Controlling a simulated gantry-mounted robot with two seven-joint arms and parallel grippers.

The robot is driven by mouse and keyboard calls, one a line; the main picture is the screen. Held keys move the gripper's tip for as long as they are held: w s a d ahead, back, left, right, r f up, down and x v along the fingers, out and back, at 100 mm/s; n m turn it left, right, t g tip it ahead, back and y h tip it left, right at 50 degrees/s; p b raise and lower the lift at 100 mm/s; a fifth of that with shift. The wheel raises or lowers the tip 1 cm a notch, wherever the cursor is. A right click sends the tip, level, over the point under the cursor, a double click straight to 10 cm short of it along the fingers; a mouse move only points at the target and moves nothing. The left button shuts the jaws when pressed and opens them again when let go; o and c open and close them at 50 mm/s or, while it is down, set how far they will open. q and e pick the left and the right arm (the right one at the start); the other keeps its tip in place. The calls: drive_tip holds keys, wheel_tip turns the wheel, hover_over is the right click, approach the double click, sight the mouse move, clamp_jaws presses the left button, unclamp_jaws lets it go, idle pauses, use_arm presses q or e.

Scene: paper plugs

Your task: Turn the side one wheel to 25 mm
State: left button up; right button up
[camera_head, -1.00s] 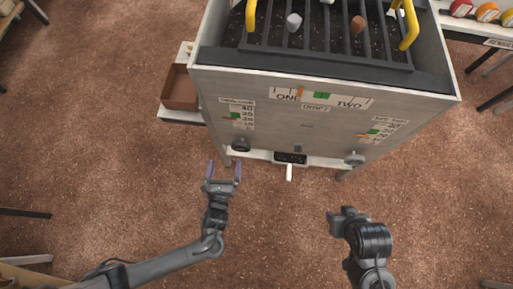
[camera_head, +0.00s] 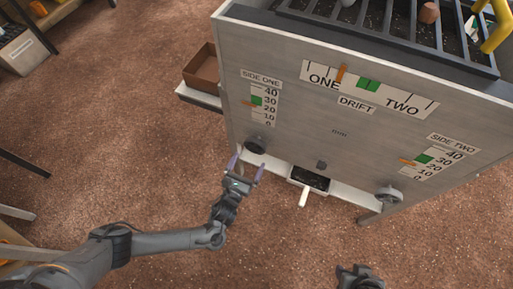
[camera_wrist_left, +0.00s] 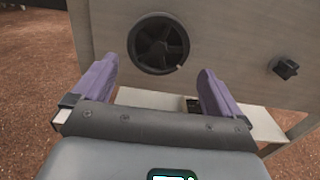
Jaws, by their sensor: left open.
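The side one wheel (camera_head: 255,144) is a small dark wheel low on the left of the grey panel. In the left wrist view it shows as a black spoked wheel (camera_wrist_left: 159,43). My left gripper (camera_head: 247,167) is open and empty, just in front of and below the wheel. In the wrist view its purple fingers stand either side of the wheel, apparently not touching it. My right gripper (camera_head: 360,277) is only partly in view at the bottom edge.
The side two wheel (camera_head: 388,195) and side two scale (camera_head: 434,159) are on the panel's right. A brown box (camera_head: 201,70) stands at the panel's left.

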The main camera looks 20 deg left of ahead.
sight(254, 149)
use_arm(q)
drive_tip(key=w+b, duration=0.3)
drive_tip(key=w, duration=0.4)
drive_tip(key=shift+w, duration=0.8)
drive_tip(key=shift+c, duration=0.5)
drive_tip(key=c, duration=0.5)
drive_tip(key=shift+s+r, duration=0.1)
